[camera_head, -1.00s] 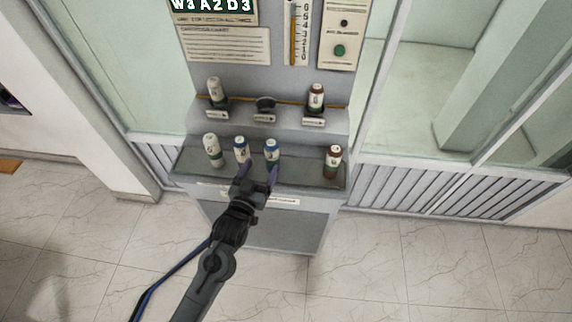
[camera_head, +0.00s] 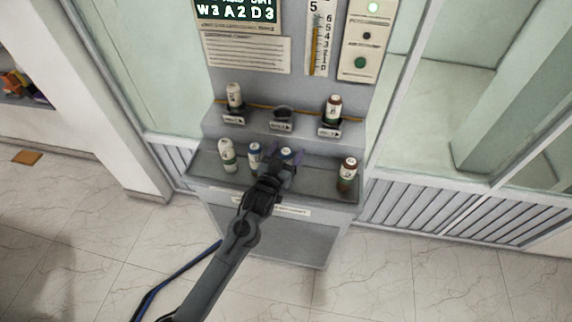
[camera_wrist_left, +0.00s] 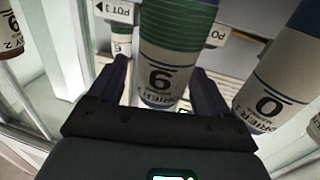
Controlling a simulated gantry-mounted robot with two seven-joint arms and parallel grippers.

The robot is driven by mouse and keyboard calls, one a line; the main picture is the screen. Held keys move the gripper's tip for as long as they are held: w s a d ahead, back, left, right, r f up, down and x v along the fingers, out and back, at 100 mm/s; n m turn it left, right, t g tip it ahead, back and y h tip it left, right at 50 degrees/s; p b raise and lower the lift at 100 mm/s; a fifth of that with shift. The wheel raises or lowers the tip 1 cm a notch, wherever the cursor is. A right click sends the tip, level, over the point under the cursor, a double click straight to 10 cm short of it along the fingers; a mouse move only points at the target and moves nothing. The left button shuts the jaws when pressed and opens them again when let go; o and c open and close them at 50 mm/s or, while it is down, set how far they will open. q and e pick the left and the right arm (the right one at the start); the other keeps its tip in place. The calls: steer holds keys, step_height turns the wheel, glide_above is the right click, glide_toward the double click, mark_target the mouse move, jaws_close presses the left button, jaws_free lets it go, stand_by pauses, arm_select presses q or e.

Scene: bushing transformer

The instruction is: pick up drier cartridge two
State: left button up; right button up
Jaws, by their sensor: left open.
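Contact cannot be told. Another cartridge (camera_wrist_left: 275,90), marked like 0, is at the right. A brown-ended cartridge (camera_wrist_left: 8,35), cut off at the left edge, seems to carry a 2. My right gripper is not in view.
The raised ledge holds a white-topped cartridge (camera_head: 234,97), a dark empty pot (camera_head: 282,114) and a brown-topped cartridge (camera_head: 333,110).

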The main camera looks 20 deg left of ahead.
arm_select(q)
steer(key=shift+w, duration=0.55)
steer(key=shift+c, duration=0.4)
jaws_close()
